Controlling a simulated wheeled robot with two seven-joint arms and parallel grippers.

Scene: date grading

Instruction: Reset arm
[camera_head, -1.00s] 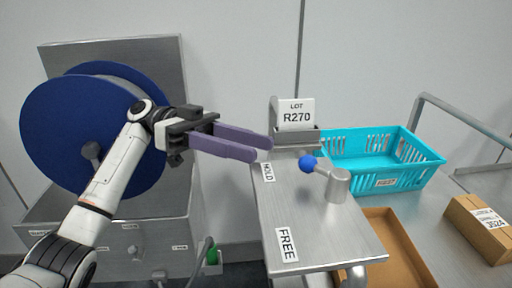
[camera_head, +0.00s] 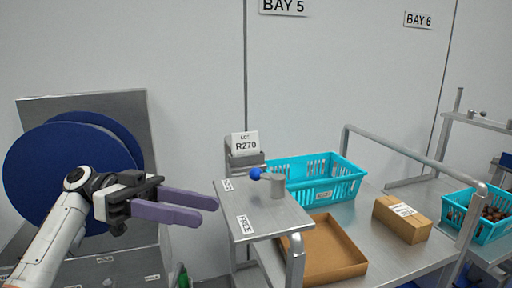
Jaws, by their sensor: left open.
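My left gripper (camera_head: 212,211) is open and empty, with two purple fingers pointing right. It hangs in front of the blue reel (camera_head: 60,170) on the left and to the left of the small metal stand (camera_head: 262,212). The stand carries a lever with a blue knob (camera_head: 255,174) on a metal post (camera_head: 277,188). The knob points left, toward the HOLD label (camera_head: 227,185); the FREE label (camera_head: 245,224) is at the front. The gripper appears apart from the stand. My right gripper is not in view.
A LOT R270 card (camera_head: 245,143) stands behind the stand. A turquoise basket (camera_head: 335,190), a shallow cardboard tray (camera_head: 330,268) and a closed carton (camera_head: 402,220) are on the metal table. A basket of dark dates (camera_head: 460,207) is at far right. Metal rails (camera_head: 410,152) edge the table.

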